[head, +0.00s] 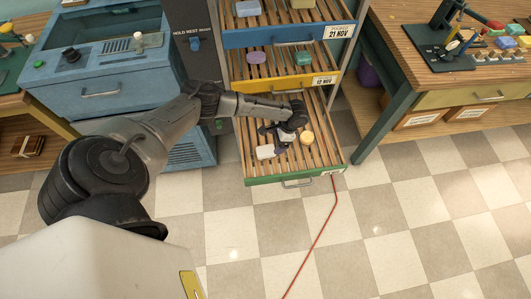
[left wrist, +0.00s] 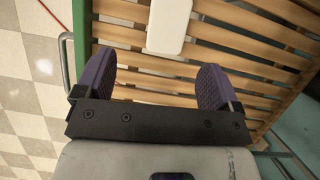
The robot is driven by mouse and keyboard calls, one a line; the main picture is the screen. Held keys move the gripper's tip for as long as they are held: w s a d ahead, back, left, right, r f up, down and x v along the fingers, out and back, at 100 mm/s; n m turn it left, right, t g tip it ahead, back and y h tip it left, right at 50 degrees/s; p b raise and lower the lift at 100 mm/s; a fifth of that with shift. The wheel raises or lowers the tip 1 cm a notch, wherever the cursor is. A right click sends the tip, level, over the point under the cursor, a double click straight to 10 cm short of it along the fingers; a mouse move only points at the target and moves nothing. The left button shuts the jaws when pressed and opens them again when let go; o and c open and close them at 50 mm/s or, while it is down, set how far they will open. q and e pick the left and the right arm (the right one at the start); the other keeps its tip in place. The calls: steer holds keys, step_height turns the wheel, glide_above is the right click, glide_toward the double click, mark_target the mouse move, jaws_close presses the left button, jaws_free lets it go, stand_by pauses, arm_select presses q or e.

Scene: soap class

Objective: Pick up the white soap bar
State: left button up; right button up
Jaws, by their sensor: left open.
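The white soap bar (head: 265,152) lies on the wooden slats of the lowest, green-fronted drawer (head: 262,181), toward its front left. In the left wrist view the white bar (left wrist: 168,26) is at the top centre, beyond the fingertips and flat on the slats. My left gripper (head: 276,136) is over this drawer, just behind the bar in the head view. In the left wrist view its purple-padded fingers (left wrist: 157,75) are wide apart with only slats showing between them. It does not touch the bar. My right gripper is not in view.
A yellow round soap (head: 307,137) lies on the same drawer, right of my gripper. The yellow (head: 290,85) and blue (head: 275,36) drawers stand open above. A blue cabinet (head: 110,95) is left, a workbench (head: 455,85) right. A red cord (head: 325,215) crosses the tiled floor.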

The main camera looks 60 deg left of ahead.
mark_target(266, 150)
arm_select(q)
steer(key=shift+s+a+f+b, duration=0.2)
steer(key=shift+a+f, duration=0.15)
steer(key=shift+f, duration=0.3)
steer(key=shift+s+a+f+b, duration=0.15)
steer(key=shift+a+f, duration=0.15)
steer(key=shift+f, duration=0.3)
steer(key=shift+s+f, duration=0.15)
steer(key=shift+f, duration=0.2)
steer(key=shift+s+d+f, duration=0.15)
steer(key=shift+s+f, duration=0.05)
steer(key=shift+f, duration=0.2)
steer(key=shift+s+a+f+b, duration=0.15)
steer(key=shift+a+f+b, duration=0.15)
steer(key=shift+f+b, duration=0.3)
steer(key=b+x, duration=0.1)
steer(key=x, duration=0.3)
steer(key=shift+b, duration=0.4)
steer(key=shift+r, duration=0.1)
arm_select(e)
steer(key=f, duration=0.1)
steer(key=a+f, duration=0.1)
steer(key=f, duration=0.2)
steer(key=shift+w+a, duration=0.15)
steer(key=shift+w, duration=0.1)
arm_select(q)
steer(key=shift+c, duration=0.3)
steer(key=shift+c, duration=0.7)
steer(key=c, duration=0.8)
